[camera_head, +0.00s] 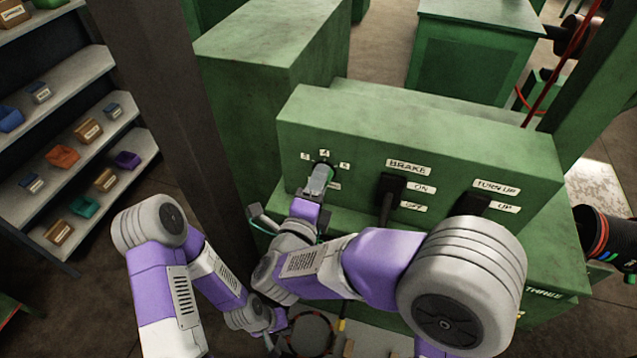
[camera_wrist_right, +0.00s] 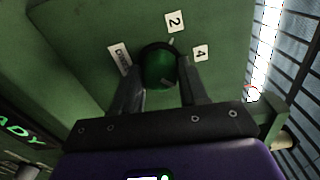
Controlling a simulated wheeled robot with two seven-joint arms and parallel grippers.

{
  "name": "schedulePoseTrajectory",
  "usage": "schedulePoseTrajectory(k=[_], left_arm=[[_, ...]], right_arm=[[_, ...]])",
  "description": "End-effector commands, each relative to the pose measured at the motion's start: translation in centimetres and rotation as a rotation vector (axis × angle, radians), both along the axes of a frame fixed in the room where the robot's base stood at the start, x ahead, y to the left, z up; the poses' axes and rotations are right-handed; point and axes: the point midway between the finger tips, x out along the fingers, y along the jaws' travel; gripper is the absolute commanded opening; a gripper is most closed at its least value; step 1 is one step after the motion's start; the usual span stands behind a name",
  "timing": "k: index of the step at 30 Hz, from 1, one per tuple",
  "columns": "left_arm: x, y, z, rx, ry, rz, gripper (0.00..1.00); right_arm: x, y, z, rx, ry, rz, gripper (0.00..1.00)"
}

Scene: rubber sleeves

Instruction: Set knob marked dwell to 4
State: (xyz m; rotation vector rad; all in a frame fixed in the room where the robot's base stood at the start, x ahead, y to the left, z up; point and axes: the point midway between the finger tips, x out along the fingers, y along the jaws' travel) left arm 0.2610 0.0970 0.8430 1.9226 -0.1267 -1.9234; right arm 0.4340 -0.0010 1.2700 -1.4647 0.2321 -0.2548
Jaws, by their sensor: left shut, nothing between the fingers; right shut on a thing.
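The green round knob (camera_wrist_right: 158,66) sits on the green panel face, between the two dark fingers of my right gripper (camera_wrist_right: 162,82), which is shut on it. A short pale mark at the knob's rim points toward the "2" label (camera_wrist_right: 174,21). The "4" label (camera_wrist_right: 200,53) is to the right of the knob. A longer word plate (camera_wrist_right: 119,58), hard to read, is to the left. In the head view my right gripper (camera_head: 320,178) covers most of the knob. My left gripper (camera_head: 272,338) is low, away from the panel, shut and empty.
The green control box (camera_head: 450,140) also carries a BRAKE switch (camera_head: 392,186) and a TURN UP switch (camera_head: 472,204) to the right of the knob. A dark post (camera_head: 165,90) stands left of it. Shelves with small bins (camera_head: 62,156) are at far left.

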Motion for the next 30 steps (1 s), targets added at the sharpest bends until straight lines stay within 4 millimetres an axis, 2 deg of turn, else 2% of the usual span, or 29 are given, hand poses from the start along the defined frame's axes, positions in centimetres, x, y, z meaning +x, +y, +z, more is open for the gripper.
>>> schedulePoseTrajectory(k=[9,21,30], left_arm=[[0.00,0.00,-0.67,0.000,0.000,0.000,0.00],[0.01,0.00,-0.32,0.000,0.000,0.000,0.00],[0.00,0.01,0.07,0.000,0.000,0.000,0.00]], right_arm=[[-0.01,-0.01,-0.06,-0.234,0.077,0.000,0.13],[-0.01,0.02,0.03,-0.555,0.181,0.001,0.13],[-0.02,0.04,-0.01,-0.702,0.229,0.002,0.13]])
